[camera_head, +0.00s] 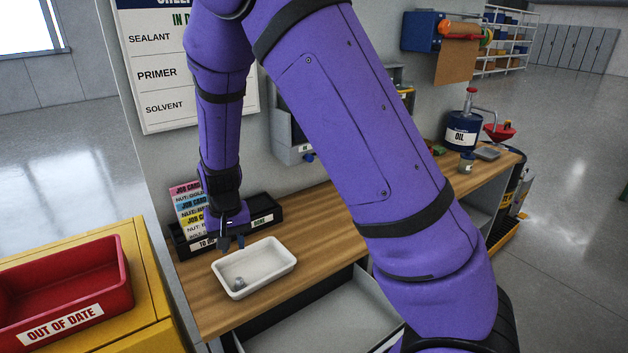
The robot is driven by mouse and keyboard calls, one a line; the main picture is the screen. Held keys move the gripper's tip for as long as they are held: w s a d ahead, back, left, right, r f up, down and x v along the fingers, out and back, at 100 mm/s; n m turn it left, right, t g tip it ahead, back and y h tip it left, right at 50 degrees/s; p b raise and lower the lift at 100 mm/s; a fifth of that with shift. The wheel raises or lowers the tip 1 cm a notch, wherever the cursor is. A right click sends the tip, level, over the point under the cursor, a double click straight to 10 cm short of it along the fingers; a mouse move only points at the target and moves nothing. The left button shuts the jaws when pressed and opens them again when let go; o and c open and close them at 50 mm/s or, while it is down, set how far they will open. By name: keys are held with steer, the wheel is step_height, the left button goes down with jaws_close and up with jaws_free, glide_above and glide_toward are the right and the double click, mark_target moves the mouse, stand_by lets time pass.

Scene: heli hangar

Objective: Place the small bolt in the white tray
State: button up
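The white tray (264,262) sits on the wooden bench top near its front left. A small grey metal piece (238,284) lies inside the tray, at its front left end. It looks like the small bolt, but it is too small to tell its shape for certain. My gripper (232,243) points down just behind the tray's back left rim, above and apart from the metal piece. Its two dark fingers appear spread with a gap between them, and nothing shows in the gap.
A black card rack (264,213) with job cards stands behind my gripper. A red bin (65,290) marked OUT OF DATE sits on a yellow cabinet at left. An open grey drawer (330,318) is below the bench. An oil can (462,132) stands at the bench's far end.

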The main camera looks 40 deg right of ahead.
steer(key=s+d+r+n+t+y, duration=0.1)
steer(key=s+d+r, duration=0.2)
steer(key=s+r, duration=0.45)
steer(key=s+d+r+t, duration=0.1)
steer(key=s+d+r, duration=0.25)
steer(key=r, duration=0.65)
steer(key=s+d+r+n+t+y, duration=0.1)
steer(key=s+d+r+t, duration=0.15)
steer(key=s+r, duration=0.45)
steer(key=s+d+r+h, duration=0.2)
steer(key=s+r, duration=0.2)
steer(key=s, duration=0.4)
steer(key=shift+s+d+r+n+t, duration=0.25)
steer(key=shift+s+d+n+t, duration=0.05)
steer(key=shift+s+d+t, duration=0.1)
